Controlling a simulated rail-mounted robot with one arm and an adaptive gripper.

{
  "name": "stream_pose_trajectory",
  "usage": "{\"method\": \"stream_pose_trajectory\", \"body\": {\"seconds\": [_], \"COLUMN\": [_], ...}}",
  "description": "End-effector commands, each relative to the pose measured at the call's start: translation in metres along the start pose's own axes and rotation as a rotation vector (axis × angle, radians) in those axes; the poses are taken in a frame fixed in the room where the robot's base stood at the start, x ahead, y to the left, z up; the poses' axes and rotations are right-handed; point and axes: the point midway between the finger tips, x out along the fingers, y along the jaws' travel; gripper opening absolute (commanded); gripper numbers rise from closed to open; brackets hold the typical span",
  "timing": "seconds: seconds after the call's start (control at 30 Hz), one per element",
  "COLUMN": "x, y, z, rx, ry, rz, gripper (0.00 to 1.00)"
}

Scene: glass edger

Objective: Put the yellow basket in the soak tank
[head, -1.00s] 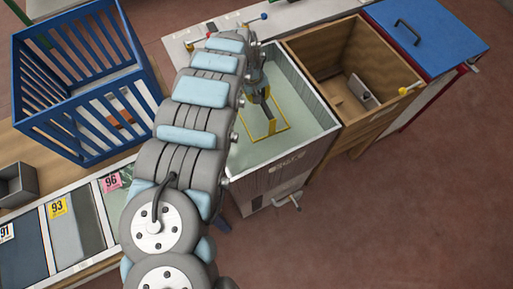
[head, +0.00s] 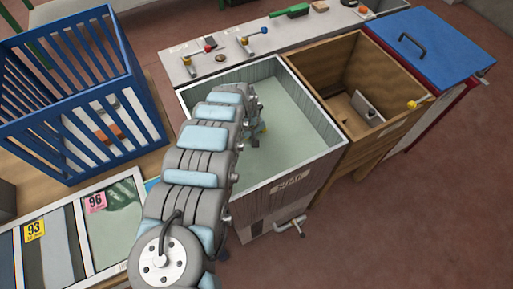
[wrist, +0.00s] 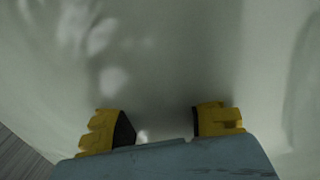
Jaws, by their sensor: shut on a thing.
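The soak tank (head: 290,188) is a pale open tank with a greenish inside and a SOAK label on its front. My gripper (head: 256,136) is down inside the tank's left part, mostly hidden by my arm in the head view. The wrist view shows its two yellow fingertips (wrist: 163,124) with dark inner pads, a gap apart, over a pale, blurred surface. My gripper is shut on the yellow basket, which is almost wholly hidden. A small yellow patch (head: 263,128) shows beside the gripper; I cannot tell whether it is basket or fingertip.
A wooden bin (head: 400,128) adjoins the tank on the right, with a blue-lidded box (head: 440,50) beyond. A blue slatted crate (head: 75,108) stands at left. Taps (head: 243,45) and a green-handled brush (head: 290,11) are on the ledge behind. Numbered panels (head: 60,240) lie at front left.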

Motion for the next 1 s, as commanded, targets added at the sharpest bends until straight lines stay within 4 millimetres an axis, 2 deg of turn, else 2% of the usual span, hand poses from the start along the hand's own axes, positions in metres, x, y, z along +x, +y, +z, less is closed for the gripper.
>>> {"method": "stream_pose_trajectory", "body": {"seconds": [0.03, 0.27, 0.5, 0.97, 1.0], "x": [0.007, 0.019, 0.047, 0.051, 0.051], "y": [-0.001, -0.002, -0.008, -0.009, -0.009], "z": [0.0, -0.001, -0.001, -0.001, -0.001], "rx": [0.001, 0.002, 0.001, 0.002, 0.002], "ry": [0.001, 0.003, 0.003, 0.004, 0.004], "rz": [0.001, 0.002, 0.003, 0.001, 0.001], "gripper": [0.0, 0.0, 0.0, 0.0, 0.26]}}
